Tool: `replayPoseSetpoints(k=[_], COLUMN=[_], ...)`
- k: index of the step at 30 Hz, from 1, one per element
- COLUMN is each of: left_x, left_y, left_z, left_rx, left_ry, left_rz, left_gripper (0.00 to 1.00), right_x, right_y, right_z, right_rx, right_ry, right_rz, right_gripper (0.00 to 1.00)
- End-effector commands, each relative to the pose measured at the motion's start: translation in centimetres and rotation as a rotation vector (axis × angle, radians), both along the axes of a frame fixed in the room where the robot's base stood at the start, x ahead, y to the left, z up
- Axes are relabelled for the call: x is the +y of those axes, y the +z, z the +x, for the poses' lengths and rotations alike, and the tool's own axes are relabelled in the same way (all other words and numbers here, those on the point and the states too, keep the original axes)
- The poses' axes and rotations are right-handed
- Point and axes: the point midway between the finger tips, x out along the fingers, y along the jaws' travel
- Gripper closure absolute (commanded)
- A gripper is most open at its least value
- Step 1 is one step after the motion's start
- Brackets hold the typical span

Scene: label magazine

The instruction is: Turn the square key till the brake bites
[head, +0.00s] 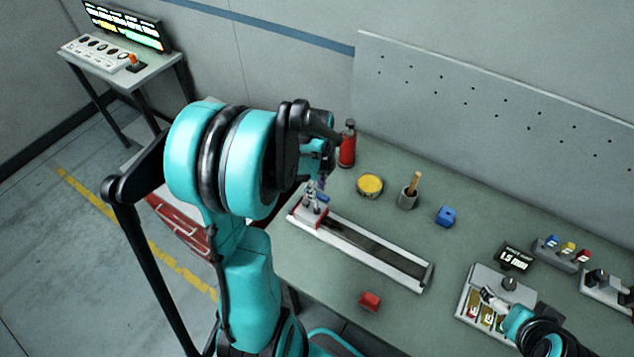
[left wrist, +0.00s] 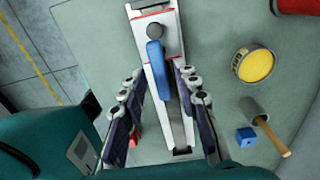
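A long pale rail-like magazine (head: 365,240) with a dark channel lies on the bench. At its far left end is a red-and-grey block (head: 312,212). A blue handle (head: 322,197), apparently that of the square key, sits there; in the left wrist view the blue handle (left wrist: 156,68) lies along the rail beside a round grey knob (left wrist: 155,30). My left gripper (left wrist: 160,108) is above it, fingers spread on both sides of the rail, open and empty. My right gripper (head: 488,298) is over a grey tray at lower right; its fingers are too small to judge.
The grey tray (head: 463,299) has coloured compartments. A red block (head: 370,301), yellow tin (head: 369,185), cup with wooden handle (head: 408,198), blue block (head: 446,216) and red bottle (head: 348,146) stand around the magazine. A pegboard (head: 480,100) rises behind.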

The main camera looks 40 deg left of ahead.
Motion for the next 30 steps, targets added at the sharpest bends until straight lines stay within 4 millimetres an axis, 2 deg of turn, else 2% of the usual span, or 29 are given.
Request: replayPoseSetpoints(k=[12, 18, 25, 26, 29, 30], left_x=[0.0, 0.0, -0.1, -0.1, -0.1, -0.1], left_y=[-6.2, -7.3, -7.3, -7.3, -7.3, -7.3], left_z=[0.0, 0.0, 0.0, 0.0, 0.0, 0.0], left_rx=[-0.001, -0.001, -0.001, -0.001, -0.001, -0.001], left_ry=[-0.001, -0.001, 0.0, 0.0, 0.0, 0.0], left_rz=[0.0, 0.0, 0.0, 0.0, 0.0, 0.0], left_gripper=[0.69, 0.69, 0.69, 0.72, 0.98, 1.0], right_x=[0.0, 0.0, 0.0, 0.0, 0.0, 0.0], right_y=[-1.2, -1.3, -1.3, -1.3, -1.3, -1.3], right_z=[0.0, 0.0, 0.0, 0.0, 0.0, 0.0], right_rx=[0.0, 0.0, 0.0, 0.0, 0.0, 0.0], right_ry=[0.0, 0.0, 0.0, 0.0, 0.0, 0.0], right_rz=[0.0, 0.0, 0.0, 0.0, 0.0, 0.0], right_gripper=[0.08, 0.08, 0.08, 0.08, 0.08, 0.08])
